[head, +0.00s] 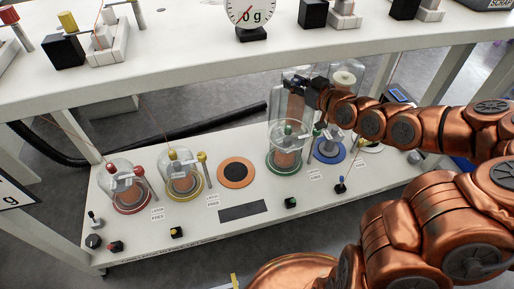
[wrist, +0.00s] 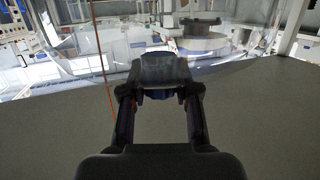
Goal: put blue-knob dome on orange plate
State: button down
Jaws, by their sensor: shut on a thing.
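My gripper (head: 300,85) is at the right of centre in the head view, raised above the lower bench. In the wrist view its fingers (wrist: 158,80) are closed on a small blue knob (wrist: 158,95). A clear dome surface spreads around the knob there, so I hold the blue-knob dome. In the head view its clear wall is hard to separate from the glass around the green-ringed stand. The orange plate (head: 228,182), with a dark centre, lies bare on the bench, left of and nearer than my gripper. The blue-ringed stand (head: 328,157) shows no dome over it.
Domes stand on the red-ringed (head: 131,208) and yellow-ringed (head: 184,196) stands, left of the orange plate. A green-knob dome (head: 288,129) stands right of it. Tall clear glass (head: 345,78) is behind my gripper. An upper shelf (head: 180,65) overhangs the bench.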

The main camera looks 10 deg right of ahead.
aim_at(236, 172)
jog(key=z, duration=1.15)
jog(key=k, duration=1.3)
jog(key=u, duration=1.65)
jog(key=i, duration=1)
